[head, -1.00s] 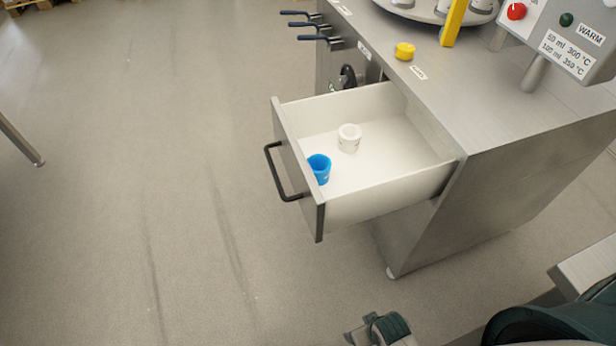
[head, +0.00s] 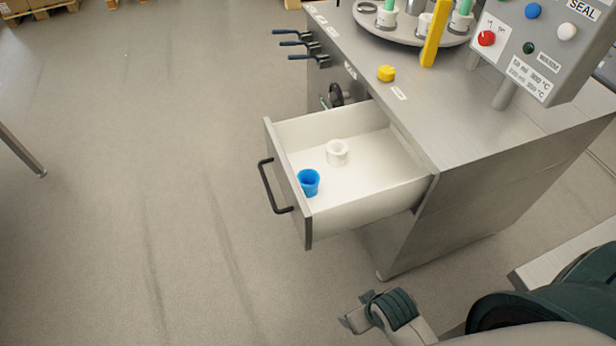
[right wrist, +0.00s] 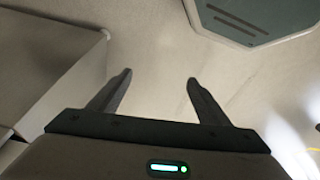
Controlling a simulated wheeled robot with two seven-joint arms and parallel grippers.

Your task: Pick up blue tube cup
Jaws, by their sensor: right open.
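The blue tube cup (head: 309,182) stands in the open white drawer (head: 365,188), near its front panel. A white cup (head: 337,152) stands in the same drawer, a little further back and to the right. My right gripper (head: 352,310) is low in the head view, in front of and below the drawer, well apart from the blue cup. In the right wrist view the right gripper (right wrist: 160,78) is open, with nothing between its two fingers. No cup shows in the right wrist view. My left gripper is not in view.
The drawer's black handle (head: 270,187) sticks out on the left. The metal cabinet (head: 480,190) carries a yellow cap (head: 386,74), a turntable with cups (head: 410,25) and a control box (head: 540,50). The floor (head: 130,200) left of the drawer is clear.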

